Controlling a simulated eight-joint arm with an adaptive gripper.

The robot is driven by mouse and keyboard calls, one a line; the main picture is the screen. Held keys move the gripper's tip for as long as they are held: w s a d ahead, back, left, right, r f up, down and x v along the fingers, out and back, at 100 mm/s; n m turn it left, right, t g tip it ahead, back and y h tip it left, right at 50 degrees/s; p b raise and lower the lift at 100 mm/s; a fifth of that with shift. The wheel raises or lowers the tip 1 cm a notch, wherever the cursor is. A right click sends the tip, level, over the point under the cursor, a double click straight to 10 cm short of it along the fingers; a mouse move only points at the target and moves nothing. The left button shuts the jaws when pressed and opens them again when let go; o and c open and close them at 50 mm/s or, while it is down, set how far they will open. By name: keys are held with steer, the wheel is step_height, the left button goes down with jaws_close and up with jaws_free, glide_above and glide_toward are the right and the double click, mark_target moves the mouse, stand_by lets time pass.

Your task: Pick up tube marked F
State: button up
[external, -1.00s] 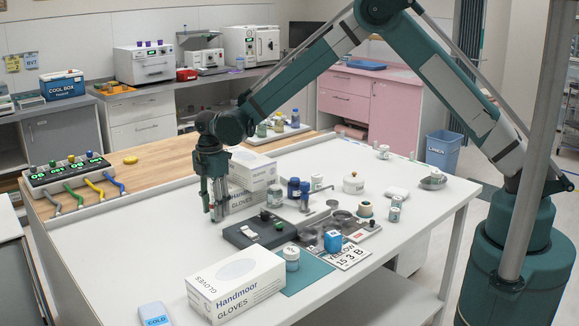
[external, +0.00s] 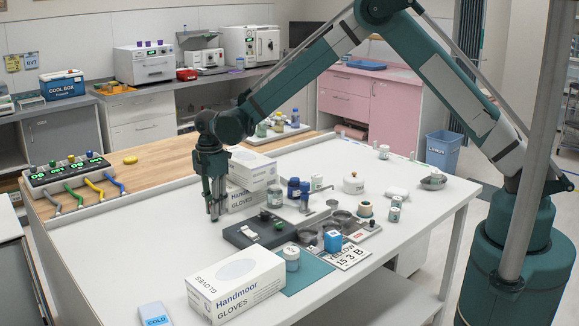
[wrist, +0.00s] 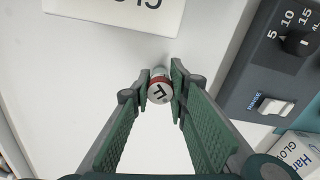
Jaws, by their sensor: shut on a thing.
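The tube marked F (wrist: 160,92) stands between my fingertips in the wrist view. Its round white end with a black F and a red band faces the camera. My gripper (wrist: 160,86) is shut on it, with one green ridged finger on each side. In the external view my gripper (external: 216,213) points straight down low over the white table (external: 130,245), left of the dark device (external: 262,229). The tube cannot be made out there.
The dark device with a dial and switch is close on the right. Stacked glove boxes (external: 252,168) stand just behind my gripper. A Handmoor glove box (external: 237,285) lies in front. Bottles (external: 293,188) stand further right. The table's left part is clear.

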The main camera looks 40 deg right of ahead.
steer(key=shift+r+p, duration=0.3)
steer(key=shift+r, duration=4.65)
